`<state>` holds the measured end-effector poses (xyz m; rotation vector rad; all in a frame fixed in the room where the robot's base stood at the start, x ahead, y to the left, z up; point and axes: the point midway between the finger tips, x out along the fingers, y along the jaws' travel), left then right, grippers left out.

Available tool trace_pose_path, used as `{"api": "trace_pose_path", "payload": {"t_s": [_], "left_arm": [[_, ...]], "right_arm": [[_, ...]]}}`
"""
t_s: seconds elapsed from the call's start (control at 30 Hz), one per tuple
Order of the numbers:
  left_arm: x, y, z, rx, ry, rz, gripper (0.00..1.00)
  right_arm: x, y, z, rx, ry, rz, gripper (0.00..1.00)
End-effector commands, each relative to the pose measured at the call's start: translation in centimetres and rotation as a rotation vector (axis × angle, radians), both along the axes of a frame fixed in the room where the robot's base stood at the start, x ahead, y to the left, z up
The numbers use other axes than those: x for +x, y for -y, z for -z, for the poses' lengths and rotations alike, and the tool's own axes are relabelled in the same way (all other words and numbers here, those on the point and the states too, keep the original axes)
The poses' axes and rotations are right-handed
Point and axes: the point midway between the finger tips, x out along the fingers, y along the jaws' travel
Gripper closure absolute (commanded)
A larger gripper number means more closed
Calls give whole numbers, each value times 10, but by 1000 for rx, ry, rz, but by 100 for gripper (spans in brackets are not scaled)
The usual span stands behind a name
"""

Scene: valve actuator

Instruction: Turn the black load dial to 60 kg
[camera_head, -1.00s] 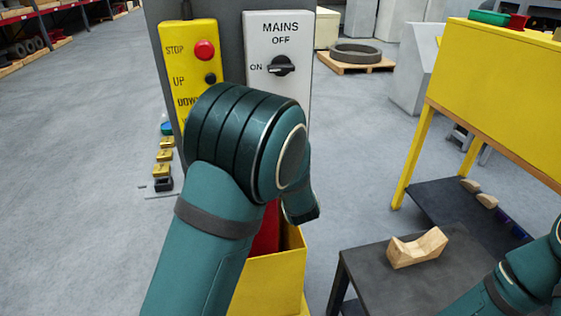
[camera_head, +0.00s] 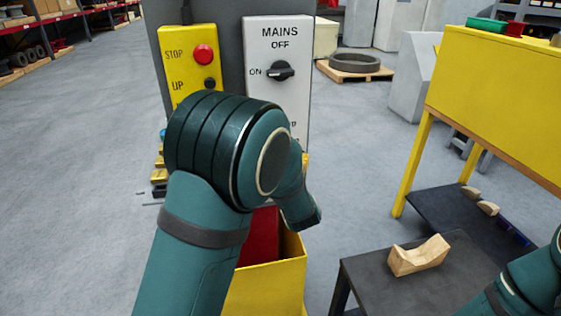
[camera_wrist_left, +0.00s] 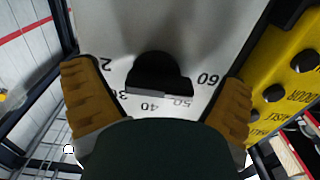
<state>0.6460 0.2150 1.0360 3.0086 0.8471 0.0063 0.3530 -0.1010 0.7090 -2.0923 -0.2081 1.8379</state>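The black load dial (camera_wrist_left: 158,72) sits on a white panel face in the left wrist view. Printed numbers, upside down there, run around it: 60, 50, 40 and others partly covered. A light edge on the dial lies near the 50, but I cannot read its setting exactly. My left gripper (camera_wrist_left: 159,84) is open, its two orange-brown fingers on either side of the dial with visible gaps. In the head view my left arm hides the dial and gripper. My right gripper is not in view; only part of my right arm shows at the lower right.
The white panel (camera_head: 253,110) carries a MAINS switch (camera_head: 280,71) pointing at ON. A yellow panel (camera_head: 180,60) with a red STOP button (camera_head: 203,54) stands beside it. A yellow bin (camera_head: 270,290) is below. A dark table (camera_head: 420,295) with a wooden block (camera_head: 418,256) is at right.

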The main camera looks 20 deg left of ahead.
Motion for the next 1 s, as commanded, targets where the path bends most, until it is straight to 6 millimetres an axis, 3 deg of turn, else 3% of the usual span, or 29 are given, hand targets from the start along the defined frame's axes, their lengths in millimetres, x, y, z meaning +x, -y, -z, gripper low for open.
{"api": "trace_pose_path", "payload": {"t_s": [0.37,0.8,1.0], "left_arm": [[-5,3,0,1,-1,0,4],[-73,46,0,0,-1,4,4],[-96,59,0,-1,-1,2,4]], "right_arm": [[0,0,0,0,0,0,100],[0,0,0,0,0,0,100],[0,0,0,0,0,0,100]]}}
